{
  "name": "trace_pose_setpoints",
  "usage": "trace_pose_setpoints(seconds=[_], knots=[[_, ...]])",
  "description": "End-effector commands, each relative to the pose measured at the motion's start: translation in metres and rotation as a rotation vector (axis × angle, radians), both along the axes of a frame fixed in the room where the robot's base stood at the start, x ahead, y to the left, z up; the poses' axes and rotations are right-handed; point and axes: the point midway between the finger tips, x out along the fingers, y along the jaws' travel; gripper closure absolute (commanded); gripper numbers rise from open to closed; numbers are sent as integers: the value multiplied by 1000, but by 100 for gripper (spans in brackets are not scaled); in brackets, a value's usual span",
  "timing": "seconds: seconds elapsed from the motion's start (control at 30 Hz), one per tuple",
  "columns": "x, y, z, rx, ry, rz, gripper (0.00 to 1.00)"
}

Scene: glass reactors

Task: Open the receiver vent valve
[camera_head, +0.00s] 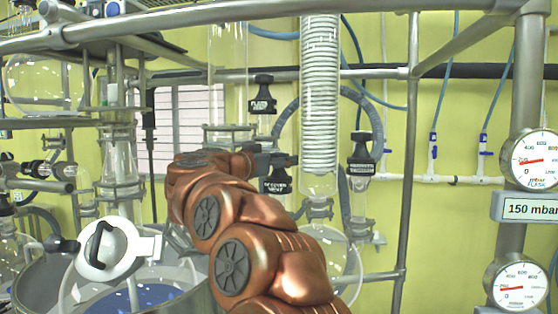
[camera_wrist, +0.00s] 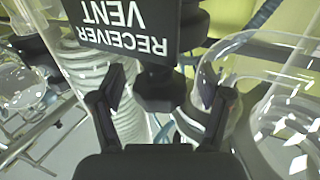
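The receiver vent valve has a black label plate reading "RECEIVER VENT" (camera_wrist: 125,28), upside down in the wrist view. Below the plate is its black knob (camera_wrist: 160,92). In the head view the valve's label (camera_head: 275,186) shows just below my gripper, partly hidden by my arm. My gripper (camera_wrist: 160,100) is open, with one dark finger on each side of the knob and a visible gap at both sides. In the head view my gripper (camera_head: 277,161) is small and partly hidden behind my copper arm.
Another black labelled valve (camera_head: 263,100) is above, and a third (camera_head: 361,150) is to the right. A coiled glass condenser (camera_head: 320,95) stands close to my gripper's right. Metal frame bars (camera_head: 407,150) and pressure gauges (camera_head: 534,160) are farther right. A lidded vessel (camera_head: 105,250) is lower left.

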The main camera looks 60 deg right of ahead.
Motion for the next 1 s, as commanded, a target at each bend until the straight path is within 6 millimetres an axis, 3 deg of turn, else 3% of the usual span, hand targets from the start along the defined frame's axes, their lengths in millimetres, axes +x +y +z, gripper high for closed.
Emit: trace_pose_setpoints(seconds=[0.07,0.57,1.0], knots=[[0,0,0,0,0,0,32],[0,0,0,0,0,0,84],[-1,0,2,1,0,67,85]])
